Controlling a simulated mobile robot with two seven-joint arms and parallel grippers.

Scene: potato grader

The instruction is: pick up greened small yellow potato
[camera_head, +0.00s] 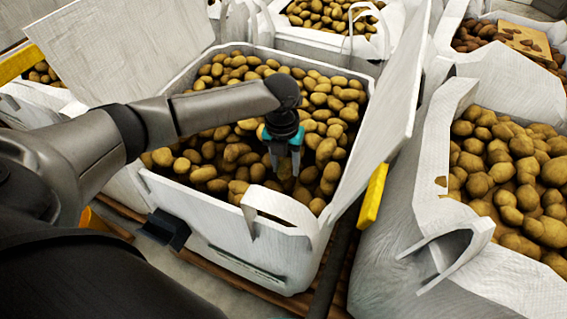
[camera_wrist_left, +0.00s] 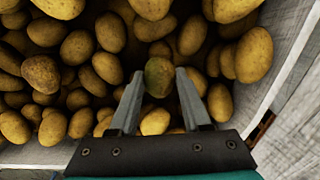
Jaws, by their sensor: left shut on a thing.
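The greened small yellow potato (camera_wrist_left: 159,77) shows in the left wrist view between my left gripper's fingertips, with a greenish tint beside the yellower potatoes around it. My left gripper (camera_wrist_left: 160,82) is shut on it, one finger on each side. In the head view my left gripper (camera_head: 284,165) points down into the white bag of potatoes (camera_head: 240,233), near its front middle. The held potato is mostly hidden there by the fingers. I cannot tell whether it still touches the potatoes under it. My right gripper is not in view.
Raised white flaps (camera_head: 385,110) stand at the right and back left of the bag. Another bag of potatoes (camera_head: 400,215) stands at the right, and more bags stand behind. The bag wall (camera_wrist_left: 275,80) is right of the gripper.

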